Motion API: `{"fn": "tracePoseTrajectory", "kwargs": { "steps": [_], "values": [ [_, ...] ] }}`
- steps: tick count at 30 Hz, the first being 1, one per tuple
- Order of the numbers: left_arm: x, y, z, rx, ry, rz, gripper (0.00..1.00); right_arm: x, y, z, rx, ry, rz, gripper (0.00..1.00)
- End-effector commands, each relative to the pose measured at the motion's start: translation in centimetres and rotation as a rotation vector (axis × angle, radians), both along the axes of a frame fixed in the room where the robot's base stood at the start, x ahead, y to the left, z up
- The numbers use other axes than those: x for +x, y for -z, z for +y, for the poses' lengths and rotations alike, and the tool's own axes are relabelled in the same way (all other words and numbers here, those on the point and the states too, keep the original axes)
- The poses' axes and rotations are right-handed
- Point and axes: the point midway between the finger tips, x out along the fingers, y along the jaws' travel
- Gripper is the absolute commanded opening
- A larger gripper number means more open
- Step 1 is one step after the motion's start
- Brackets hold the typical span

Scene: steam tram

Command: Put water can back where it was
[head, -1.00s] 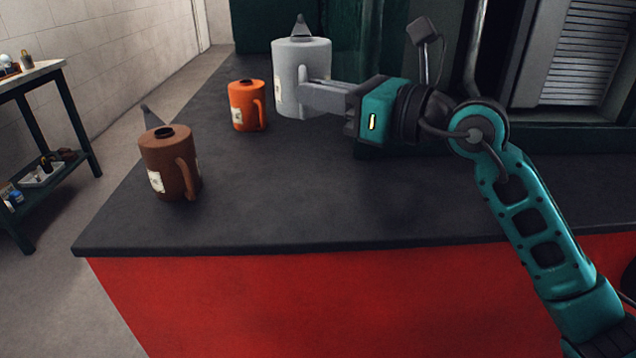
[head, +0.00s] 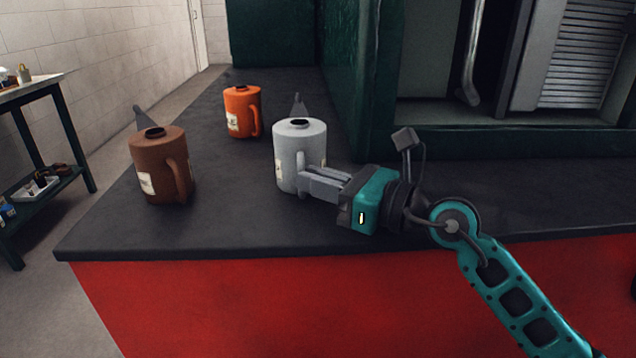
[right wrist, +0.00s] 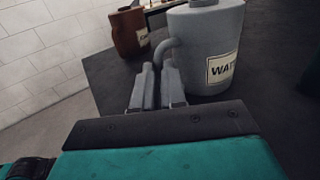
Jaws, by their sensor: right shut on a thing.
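The grey water can (head: 298,152) is upright at the dark counter's surface, with its label partly readable as "WAT" in the right wrist view (right wrist: 210,50). My right gripper (head: 312,180) is shut on the can's handle from the right side; the fingers also show in the right wrist view (right wrist: 160,88). Whether the can's base touches the counter or hovers just above it, I cannot tell. A brown can (head: 160,165) stands to its left, and an orange can (head: 242,112) stands behind and to the left. My left gripper is not in view.
The dark counter (head: 230,222) has a red front (head: 260,300). A green tram cab wall (head: 350,90) rises behind and right of the grey can. A side table (head: 45,100) stands at far left. The counter is clear in front of the cans.

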Motion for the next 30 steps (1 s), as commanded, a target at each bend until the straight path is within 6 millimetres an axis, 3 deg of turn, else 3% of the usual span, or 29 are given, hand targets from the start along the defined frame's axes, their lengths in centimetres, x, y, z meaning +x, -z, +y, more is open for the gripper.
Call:
{"fn": "tracePoseTrajectory", "kwargs": {
  "steps": [6, 7, 15, 24, 30],
  "values": [
    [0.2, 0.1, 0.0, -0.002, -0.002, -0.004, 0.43, 0.0, 0.2, 0.0, 0.002, 0.001, -0.004, 0.00],
    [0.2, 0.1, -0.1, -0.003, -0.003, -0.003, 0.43, 0.0, 0.3, 0.0, 0.000, 0.000, 0.000, 0.12],
    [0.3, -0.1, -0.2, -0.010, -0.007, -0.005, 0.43, 0.0, 0.2, 0.0, 0.000, 0.000, 0.000, 0.36],
    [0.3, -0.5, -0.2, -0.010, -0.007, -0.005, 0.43, 0.0, -0.4, 0.0, 0.001, 0.000, -0.001, 0.36],
    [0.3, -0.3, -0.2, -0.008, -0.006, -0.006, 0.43, -1.8, 0.1, -2.7, -0.003, 0.002, 0.002, 0.36]
  ]
}}
